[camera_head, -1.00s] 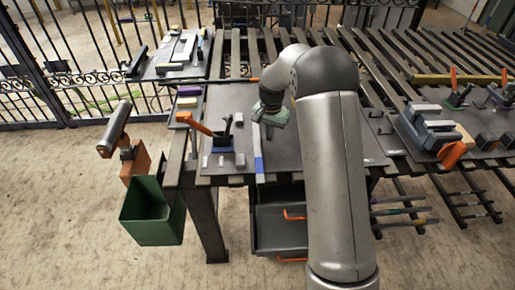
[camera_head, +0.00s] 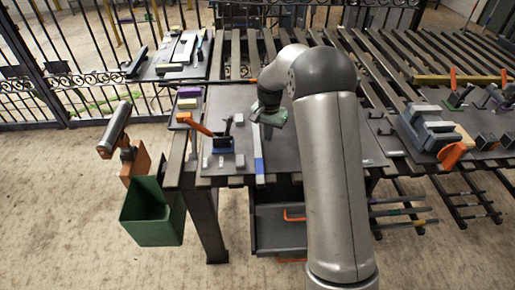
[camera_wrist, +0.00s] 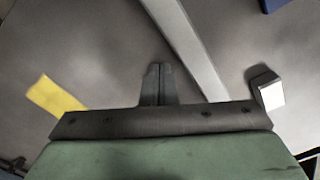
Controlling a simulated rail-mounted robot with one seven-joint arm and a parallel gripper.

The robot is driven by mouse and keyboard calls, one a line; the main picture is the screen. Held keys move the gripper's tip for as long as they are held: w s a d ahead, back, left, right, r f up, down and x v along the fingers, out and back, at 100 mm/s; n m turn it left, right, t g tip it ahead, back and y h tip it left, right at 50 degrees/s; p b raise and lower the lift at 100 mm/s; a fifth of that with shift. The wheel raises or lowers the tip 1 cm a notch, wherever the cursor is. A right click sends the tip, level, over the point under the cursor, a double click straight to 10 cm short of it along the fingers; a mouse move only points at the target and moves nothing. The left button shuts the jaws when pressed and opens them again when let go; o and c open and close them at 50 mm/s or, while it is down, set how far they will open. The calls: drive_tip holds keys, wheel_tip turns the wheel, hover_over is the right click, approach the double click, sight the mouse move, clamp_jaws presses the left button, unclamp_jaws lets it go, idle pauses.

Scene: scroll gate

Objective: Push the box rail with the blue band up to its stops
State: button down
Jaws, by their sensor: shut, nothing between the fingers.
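The box rail with the blue band (camera_head: 258,163) lies lengthwise on the dark work plate, its blue part at the near end. Its grey length (camera_wrist: 187,45) runs diagonally in the wrist view. My gripper (camera_head: 267,130) is low over the plate, close to the right of the rail in the head view. In the wrist view its shut, empty fingers (camera_wrist: 158,72) are beside the rail. I cannot tell whether they touch it. Small pale blocks (camera_head: 240,160) stand left of the rail; one shows in the wrist view (camera_wrist: 270,92). Which are the stops is unclear.
A yellow piece (camera_wrist: 55,96) shows in the wrist view. A green bin (camera_head: 152,215) hangs at the table's left. More clamps and blocks (camera_head: 440,130) stand at the right.

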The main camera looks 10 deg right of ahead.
drive_tip(key=shift+w+a, duration=0.2)
drive_tip(key=shift+a, duration=2.3)
drive_tip(key=shift+a, duration=0.1)
drive_tip(key=shift+s+d, duration=0.1)
drive_tip(key=shift+d, duration=1.2)
drive_tip(key=shift+r, duration=0.1)
wheel_tip(320, 180, up, 8)
drive_tip(key=p, duration=0.4)
drive_tip(key=shift+p, duration=0.3)
